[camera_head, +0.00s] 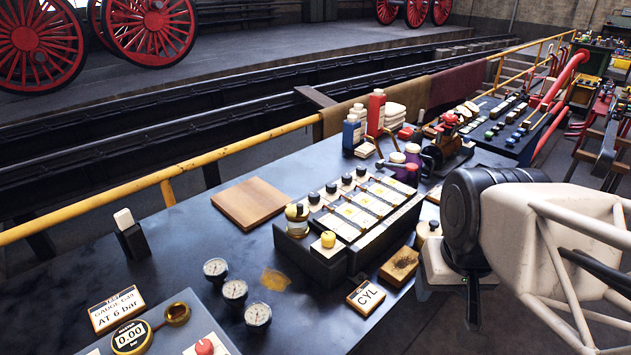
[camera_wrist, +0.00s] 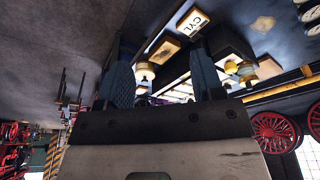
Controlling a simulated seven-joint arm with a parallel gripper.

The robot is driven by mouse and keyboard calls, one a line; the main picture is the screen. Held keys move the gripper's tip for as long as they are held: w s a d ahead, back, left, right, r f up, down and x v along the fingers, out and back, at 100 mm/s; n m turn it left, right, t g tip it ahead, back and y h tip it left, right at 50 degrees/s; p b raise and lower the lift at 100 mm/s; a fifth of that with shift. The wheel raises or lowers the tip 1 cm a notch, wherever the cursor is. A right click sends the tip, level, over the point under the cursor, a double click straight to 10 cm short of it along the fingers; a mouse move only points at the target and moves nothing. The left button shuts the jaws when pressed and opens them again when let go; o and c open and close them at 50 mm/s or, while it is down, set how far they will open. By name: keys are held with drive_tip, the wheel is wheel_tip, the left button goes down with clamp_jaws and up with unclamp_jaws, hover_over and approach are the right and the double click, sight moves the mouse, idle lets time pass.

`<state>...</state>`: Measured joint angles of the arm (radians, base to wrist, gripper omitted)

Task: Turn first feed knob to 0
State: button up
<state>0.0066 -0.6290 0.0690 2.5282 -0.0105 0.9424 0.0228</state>
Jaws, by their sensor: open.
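A dark lubricator box (camera_head: 345,250) with a pale, panelled top stands on the bench in the head view. A row of dark feed knobs (camera_head: 331,188) runs along its far side; I cannot tell which is the first or read any settings. A yellow knob (camera_head: 328,239) sits at its near left end. The box (camera_wrist: 235,45) also shows in the wrist view, tilted and partly behind a finger. My gripper (camera_wrist: 163,78) is open, with two blue-grey fingers apart and nothing seen held.
A CYL tag (camera_head: 366,296) and a brown block (camera_head: 399,265) lie before the box. Several gauges (camera_head: 234,289) lie left of it. A wooden board (camera_head: 249,202) lies behind left. Bottles (camera_head: 375,112) stand beyond it. A yellow rail (camera_head: 120,185) edges the bench. Bare bench shows at left.

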drive_tip(key=w+a+r+m, duration=0.1)
drive_tip(key=w, duration=0.5)
drive_tip(key=w+a+r+m, duration=0.1)
drive_tip(key=w+a+r, duration=0.1)
drive_tip(key=w, duration=0.3)
drive_tip(key=m+g, duration=0.3)
drive_tip(key=m, duration=0.3)
hover_over(314, 194)
wheel_tip(314, 194, down, 9)
drive_tip(key=shift+r, duration=0.1)
drive_tip(key=shift+f, duration=3.9)
drive_tip(key=shift+c, duration=0.3)
drive_tip(key=c, duration=0.9)
drive_tip(key=shift+o, duration=0.2)
